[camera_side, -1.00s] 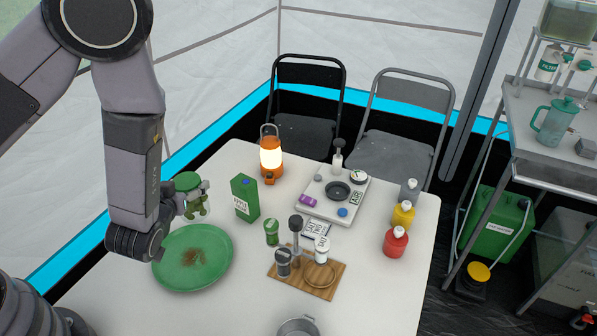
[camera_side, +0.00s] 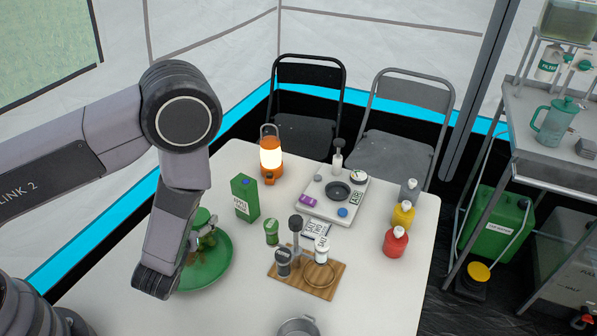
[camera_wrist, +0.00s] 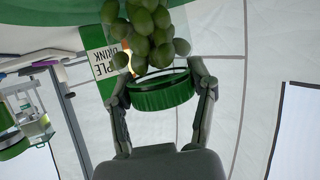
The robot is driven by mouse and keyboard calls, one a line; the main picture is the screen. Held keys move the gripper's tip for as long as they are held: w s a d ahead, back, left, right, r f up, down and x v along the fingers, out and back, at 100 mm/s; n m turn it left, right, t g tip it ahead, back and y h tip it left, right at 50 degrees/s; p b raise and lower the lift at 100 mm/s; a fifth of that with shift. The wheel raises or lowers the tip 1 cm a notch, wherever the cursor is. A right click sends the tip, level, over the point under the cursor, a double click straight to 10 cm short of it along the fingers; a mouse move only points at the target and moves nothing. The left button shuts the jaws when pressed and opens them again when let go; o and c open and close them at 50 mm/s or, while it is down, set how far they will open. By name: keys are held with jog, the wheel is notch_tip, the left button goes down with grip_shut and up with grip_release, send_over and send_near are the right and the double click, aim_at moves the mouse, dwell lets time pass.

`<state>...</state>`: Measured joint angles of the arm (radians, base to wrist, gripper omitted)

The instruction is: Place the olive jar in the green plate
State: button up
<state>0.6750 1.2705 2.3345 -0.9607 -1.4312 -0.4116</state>
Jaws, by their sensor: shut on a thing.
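The olive jar has a green lid and clear sides with green olives showing; in the side view the jar (camera_side: 205,238) is over the green plate (camera_side: 222,262), partly hidden by my arm. In the wrist view the jar (camera_wrist: 150,40) has its lid between the two fingers of my gripper (camera_wrist: 161,88), which is shut on the lid. The side view does not show clearly whether the jar's base touches the plate. The brown patch seen on the plate is now mostly hidden by the jar and arm.
A green drink carton (camera_side: 245,198) stands just right of the plate. A green-lidded shaker (camera_side: 271,232) and a wooden board (camera_side: 325,283) with shakers are farther right. A lit orange lantern (camera_side: 270,160) is at the back.

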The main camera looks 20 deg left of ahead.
jog(key=shift+f, duration=0.15)
jog(key=o, duration=1.2)
